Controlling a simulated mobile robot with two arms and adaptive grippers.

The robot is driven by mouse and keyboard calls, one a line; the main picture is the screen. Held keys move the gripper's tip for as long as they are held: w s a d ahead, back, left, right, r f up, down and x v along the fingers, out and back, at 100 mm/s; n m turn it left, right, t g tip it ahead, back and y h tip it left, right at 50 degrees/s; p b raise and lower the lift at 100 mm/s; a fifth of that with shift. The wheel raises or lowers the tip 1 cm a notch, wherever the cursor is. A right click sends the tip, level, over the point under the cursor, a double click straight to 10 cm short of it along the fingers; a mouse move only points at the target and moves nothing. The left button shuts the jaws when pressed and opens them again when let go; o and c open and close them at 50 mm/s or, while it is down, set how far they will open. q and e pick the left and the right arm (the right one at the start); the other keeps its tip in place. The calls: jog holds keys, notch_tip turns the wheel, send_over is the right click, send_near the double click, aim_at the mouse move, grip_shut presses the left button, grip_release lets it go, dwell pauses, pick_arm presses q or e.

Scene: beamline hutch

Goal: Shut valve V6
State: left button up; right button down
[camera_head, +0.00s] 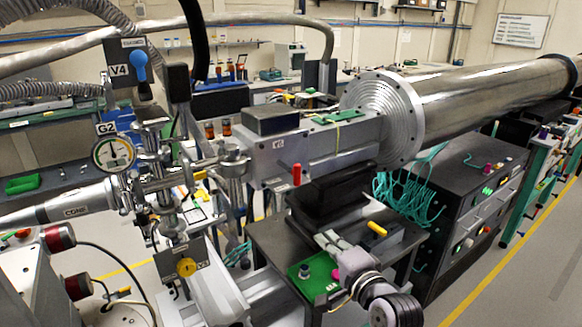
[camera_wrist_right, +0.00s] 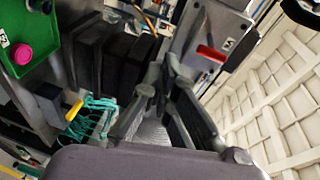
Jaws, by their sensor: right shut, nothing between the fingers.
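A small label (camera_head: 278,142) on the grey box in the middle of the head view seems to read V6, but it is too small to be sure. A red handle (camera_head: 297,174) stands upright on the near face of this box, below the label. It also shows in the right wrist view as a red bar (camera_wrist_right: 212,53). My right gripper (camera_head: 328,240) is shut and empty, below and slightly right of the red handle and apart from it. Its fingers (camera_wrist_right: 160,85) are in the right wrist view, left of the red bar. My left gripper is not in view.
A green panel (camera_head: 315,286) with a pink knob sits just below my right gripper. A yellow handle (camera_head: 376,229) is on the dark bench to its right. Gauge G2 (camera_head: 113,154), blue valve V4 (camera_head: 138,66) and a yellow knob (camera_head: 186,267) stand left. Teal cables (camera_head: 405,200) hang at right.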

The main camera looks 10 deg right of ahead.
aim_at(299, 175)
notch_tip(299, 175, up, 9)
jog(key=s+m+t, duration=0.1)
jog(key=shift+s+t+y+p, duration=0.2)
jog(key=shift+t+y+p, duration=0.1)
jog(key=shift+w+a+f, duration=0.1)
jog(key=w+p, duration=0.1)
jog(key=w, duration=0.3)
jog(key=w+a+p, duration=0.1)
jog(key=w+p, duration=0.1)
jog(key=w, duration=0.3)
jog(key=w+a+p, duration=0.1)
jog(key=w, duration=0.3)
jog(key=shift+w+a, duration=0.15)
jog(key=shift+w, duration=0.2)
jog(key=w, duration=0.1)
jog(key=w+a, duration=0.1)
jog(key=w, duration=0.1)
jog(key=w+a, duration=0.1)
jog(key=w, duration=0.1)
